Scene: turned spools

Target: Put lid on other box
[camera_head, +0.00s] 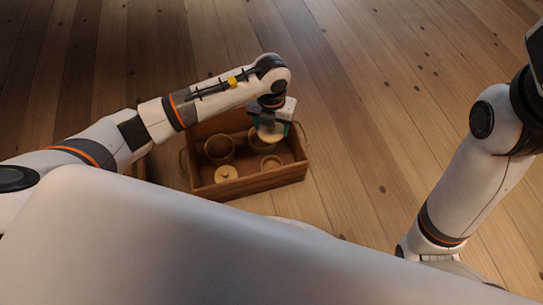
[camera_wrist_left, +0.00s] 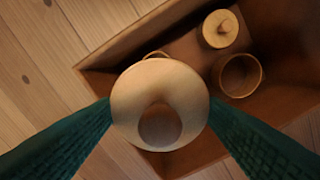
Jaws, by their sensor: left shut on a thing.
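My left gripper (camera_head: 270,124) is over the back right of a wooden crate (camera_head: 245,187), shut on a pale round lid (camera_head: 270,134). In the left wrist view the lid (camera_wrist_left: 160,80) with its knob sits between the green fingers and hides what is under it. An open round box (camera_head: 219,150) stands at the crate's left. A smaller open ring-like box (camera_head: 271,163) is at the front right. A second knobbed lid (camera_head: 226,173) is at the front left.
Plank floor (camera_head: 350,150) lies clear to the right of the crate. My right arm is at the far right, its gripper hidden.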

